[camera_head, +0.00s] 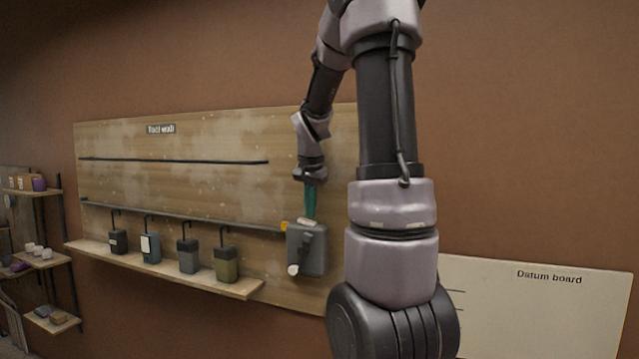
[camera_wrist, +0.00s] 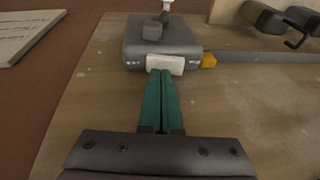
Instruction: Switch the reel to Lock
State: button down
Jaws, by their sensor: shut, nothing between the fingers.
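The reel (camera_head: 309,252) is a grey box on the right part of the wooden tool wall, with a crank and a pale knob on its front. In the wrist view the reel (camera_wrist: 160,42) shows at the top, with a white switch (camera_wrist: 165,64) on its near edge and small unreadable marks on either side. An orange piece (camera_wrist: 209,60) sits beside it. My gripper (camera_wrist: 161,74) has green fingers, closed together, with the tips at the white switch; touching or just short of it, I cannot tell. In the head view my gripper (camera_head: 308,216) points down at the reel's top.
Several dark containers (camera_head: 187,256) hang on hooks from a rail left of the reel, above a wooden ledge (camera_head: 170,270). The datum board (camera_head: 540,310) is at the lower right. Shelves (camera_head: 40,262) stand at the far left.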

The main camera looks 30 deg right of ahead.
jog(key=s+d+v, duration=0.1)
jog(key=v, duration=1.1)
jog(key=shift+s+d+r, duration=0.25)
jog(key=shift+s+d, duration=0.15)
jog(key=shift+d, duration=0.2)
jog(key=s+a+f+n+t+y, duration=0.3)
jog(key=s+a+n, duration=0.3)
jog(key=s+a, duration=0.9)
jog(key=a+t, duration=0.1)
jog(key=a, duration=0.1)
jog(key=shift+s+a+f+n+y, duration=0.15)
jog(key=shift+s+a+n+y, duration=0.15)
jog(key=shift+s, duration=0.1)
